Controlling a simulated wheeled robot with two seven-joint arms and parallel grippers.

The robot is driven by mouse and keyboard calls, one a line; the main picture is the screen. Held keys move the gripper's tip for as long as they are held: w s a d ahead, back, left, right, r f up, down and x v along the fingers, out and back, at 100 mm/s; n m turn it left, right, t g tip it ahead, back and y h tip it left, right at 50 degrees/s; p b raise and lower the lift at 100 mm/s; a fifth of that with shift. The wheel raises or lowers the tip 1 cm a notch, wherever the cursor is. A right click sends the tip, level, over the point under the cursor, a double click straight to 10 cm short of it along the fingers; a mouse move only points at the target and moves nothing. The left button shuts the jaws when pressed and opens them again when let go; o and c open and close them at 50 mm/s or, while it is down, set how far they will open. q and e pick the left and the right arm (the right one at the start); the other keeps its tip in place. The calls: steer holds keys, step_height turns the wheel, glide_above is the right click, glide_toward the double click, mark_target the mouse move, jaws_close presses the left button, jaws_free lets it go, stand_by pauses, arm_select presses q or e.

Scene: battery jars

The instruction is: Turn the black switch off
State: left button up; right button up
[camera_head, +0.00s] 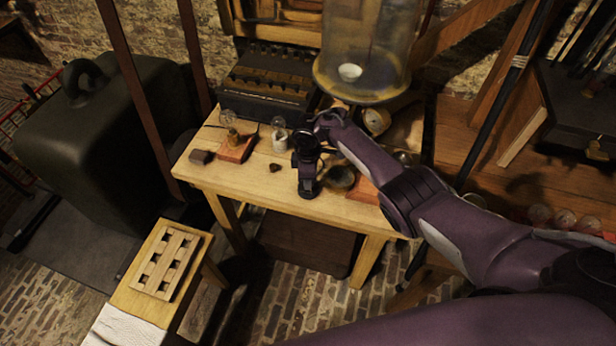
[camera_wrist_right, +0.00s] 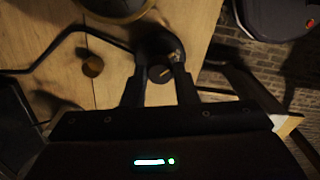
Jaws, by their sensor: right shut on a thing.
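My right gripper (camera_head: 308,186) reaches over the front edge of the wooden table in the head view. In the right wrist view its two dark fingers (camera_wrist_right: 160,84) are shut on a dark rounded part, which I take to be the black switch (camera_wrist_right: 158,73). The rest of the switch is dim and partly covered by the fingers, so its on or off position cannot be told. In the head view the gripper hides the switch. My left gripper is not in view.
The table (camera_head: 235,190) carries bulbs on a wooden base (camera_head: 237,150), a dark block (camera_head: 201,157), a small brown knob (camera_head: 275,168) and a round dark dish (camera_head: 341,177). A large glass jar (camera_head: 365,45) stands behind. A slotted wooden rack (camera_head: 172,262) sits front left.

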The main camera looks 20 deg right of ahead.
steer(key=o, duration=1)
step_height(320, 180, up, 8)
steer(key=shift+f+p, duration=0.1)
steer(key=shift+p, duration=0.8)
